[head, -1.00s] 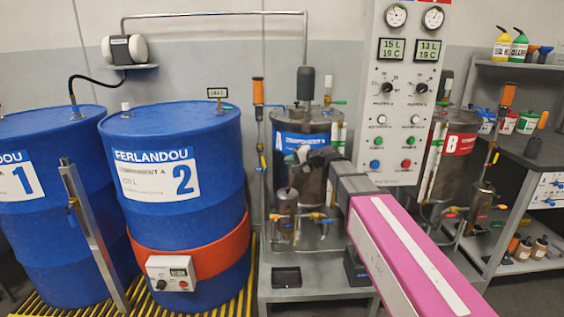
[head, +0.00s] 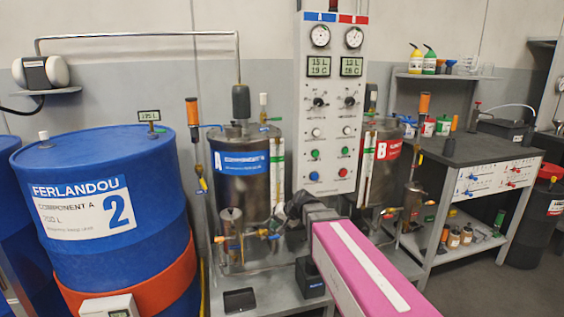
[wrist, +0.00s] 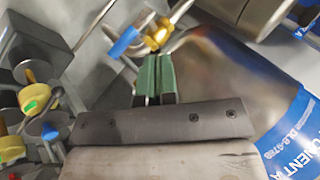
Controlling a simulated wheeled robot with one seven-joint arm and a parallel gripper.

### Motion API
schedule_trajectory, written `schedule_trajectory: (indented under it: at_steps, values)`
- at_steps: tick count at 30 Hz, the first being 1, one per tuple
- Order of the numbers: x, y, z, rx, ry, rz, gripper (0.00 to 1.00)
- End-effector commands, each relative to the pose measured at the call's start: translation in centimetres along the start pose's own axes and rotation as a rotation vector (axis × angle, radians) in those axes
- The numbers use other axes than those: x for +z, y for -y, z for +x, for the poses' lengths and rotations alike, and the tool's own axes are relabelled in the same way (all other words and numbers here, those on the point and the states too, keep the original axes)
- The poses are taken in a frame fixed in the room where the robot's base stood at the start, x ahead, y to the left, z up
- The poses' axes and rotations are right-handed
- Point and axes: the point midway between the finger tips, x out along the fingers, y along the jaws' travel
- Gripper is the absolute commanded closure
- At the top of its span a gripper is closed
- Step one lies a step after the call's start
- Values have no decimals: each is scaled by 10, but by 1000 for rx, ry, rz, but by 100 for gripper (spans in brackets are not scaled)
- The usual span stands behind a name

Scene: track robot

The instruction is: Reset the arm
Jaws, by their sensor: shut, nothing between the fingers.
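My gripper (wrist: 155,78) shows in the wrist view as two green fingers closed together with nothing between them. My pink arm (head: 362,268) reaches in from the lower right of the head view, its dark wrist in front of the tank stand. The fingertips point toward a yellow fitting (wrist: 156,35) beside a blue-handled valve (wrist: 124,43); I cannot tell whether they touch. The steel component A tank (head: 240,198) stands just beyond my wrist in the head view. Its side and blue label (wrist: 297,145) fill the right of the wrist view.
A blue drum marked 2 (head: 85,252) stands at left with an orange band. The gauge panel (head: 326,115) rises behind my arm, with the component B tank (head: 378,150) beside it. A dark-topped bench (head: 485,152) is at right, with clear floor before it.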

Motion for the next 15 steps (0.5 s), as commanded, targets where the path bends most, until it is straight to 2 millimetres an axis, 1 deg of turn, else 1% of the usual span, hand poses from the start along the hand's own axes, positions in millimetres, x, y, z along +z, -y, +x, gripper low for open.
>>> schedule_trajectory:
  at_steps: [1,2,3,5,6,9,12,15]
  values:
    - [18,-34,-7,74,22,-4,100]
    - [25,-51,-10,118,35,-10,100]
    - [36,-75,-14,177,56,-16,100]
    - [53,-109,-23,265,87,-24,100]
    - [64,-131,-29,323,110,-29,100]
    - [92,-179,-47,456,166,-38,100]
    - [114,-215,-64,563,217,-43,100]
    - [130,-238,-76,637,254,-46,100]
